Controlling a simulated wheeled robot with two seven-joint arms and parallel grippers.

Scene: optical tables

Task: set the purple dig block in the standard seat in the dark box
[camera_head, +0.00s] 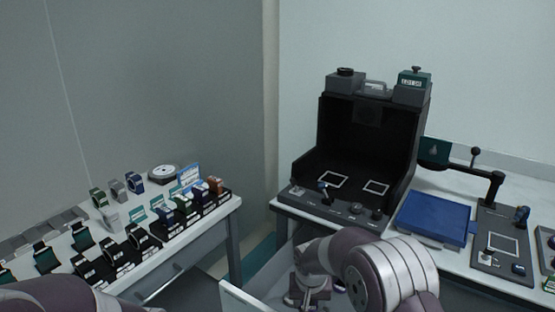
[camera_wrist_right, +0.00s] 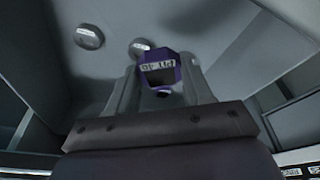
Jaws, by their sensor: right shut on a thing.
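The purple dig block (camera_wrist_right: 188,72), with a pale label on its face, sits between the two fingers of my right gripper (camera_wrist_right: 158,75) in the right wrist view. The fingers are shut on it. In the head view my right gripper (camera_head: 310,292) is low at the bottom centre, in front of the right table and below its top. The dark box (camera_head: 330,125) stands on that table, open at the front, with two white square outlines on its floor. Which one is the standard seat I cannot tell. My left gripper is out of view; only part of its arm shows at bottom left.
Knobs and a small lever line the box's front ledge (camera_head: 335,205). A blue tray (camera_head: 435,217) and a grey plate with an arm stand (camera_head: 505,250) lie to its right. The left table (camera_head: 225,207) carries several blocks and holders. Two round discs (camera_wrist_right: 90,36) lie beyond my right fingers.

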